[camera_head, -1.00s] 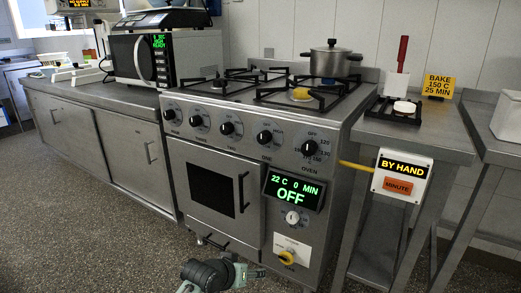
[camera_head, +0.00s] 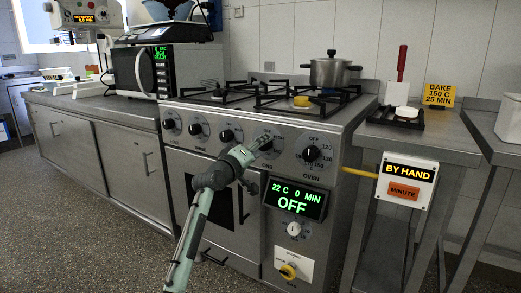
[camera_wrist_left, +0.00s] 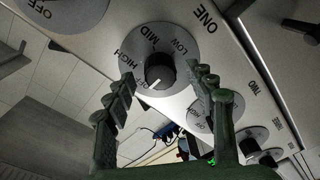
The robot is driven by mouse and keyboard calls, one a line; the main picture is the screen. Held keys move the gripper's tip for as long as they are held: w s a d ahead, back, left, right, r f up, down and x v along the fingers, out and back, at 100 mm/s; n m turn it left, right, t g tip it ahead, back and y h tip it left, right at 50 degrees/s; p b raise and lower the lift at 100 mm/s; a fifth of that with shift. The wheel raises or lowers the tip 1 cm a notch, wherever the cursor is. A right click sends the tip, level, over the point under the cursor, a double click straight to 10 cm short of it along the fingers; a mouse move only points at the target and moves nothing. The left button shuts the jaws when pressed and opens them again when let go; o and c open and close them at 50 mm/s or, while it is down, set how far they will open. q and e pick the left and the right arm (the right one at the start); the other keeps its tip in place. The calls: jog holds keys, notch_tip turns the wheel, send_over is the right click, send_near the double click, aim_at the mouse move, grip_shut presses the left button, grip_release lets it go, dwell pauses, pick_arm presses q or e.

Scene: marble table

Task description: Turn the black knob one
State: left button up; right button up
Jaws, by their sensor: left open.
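The black knob of the control marked ONE (camera_wrist_left: 160,68) sits on a round grey dial with LOW, MID and HIGH. Its white pointer line faces lower left in the wrist view. My left gripper (camera_wrist_left: 162,84) is open, with one green finger on each side of the knob. No clear contact shows, and the gripper looks empty. In the head view my left gripper (camera_head: 265,143) reaches up to the same dial on the stove front and covers much of the knob. My right gripper is not in view.
The oven knob (camera_head: 311,153) is just right of that dial, and another black knob (camera_head: 227,135) is to its left. The oven display (camera_head: 296,200) reads OFF, 22 C, 0 MIN. A pot (camera_head: 331,72) stands on the stove top. A BY HAND box (camera_head: 405,181) hangs at right.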

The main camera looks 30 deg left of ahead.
pick_arm(q)
jog(key=shift+w, duration=0.4)
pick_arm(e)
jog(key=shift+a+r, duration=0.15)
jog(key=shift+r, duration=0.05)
pick_arm(q)
jog(key=c, duration=1.2)
jog(key=shift+o, duration=0.2)
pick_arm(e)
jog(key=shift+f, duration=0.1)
pick_arm(q)
jog(key=shift+f+m+t+h+p, duration=0.15)
jog(key=shift+m+p, duration=0.85)
jog(key=shift+m, duration=2.1)
jog(key=shift+m+t+h+p, duration=0.15)
jog(key=shift+m+p, duration=0.85)
jog(key=shift+m, duration=2.1)
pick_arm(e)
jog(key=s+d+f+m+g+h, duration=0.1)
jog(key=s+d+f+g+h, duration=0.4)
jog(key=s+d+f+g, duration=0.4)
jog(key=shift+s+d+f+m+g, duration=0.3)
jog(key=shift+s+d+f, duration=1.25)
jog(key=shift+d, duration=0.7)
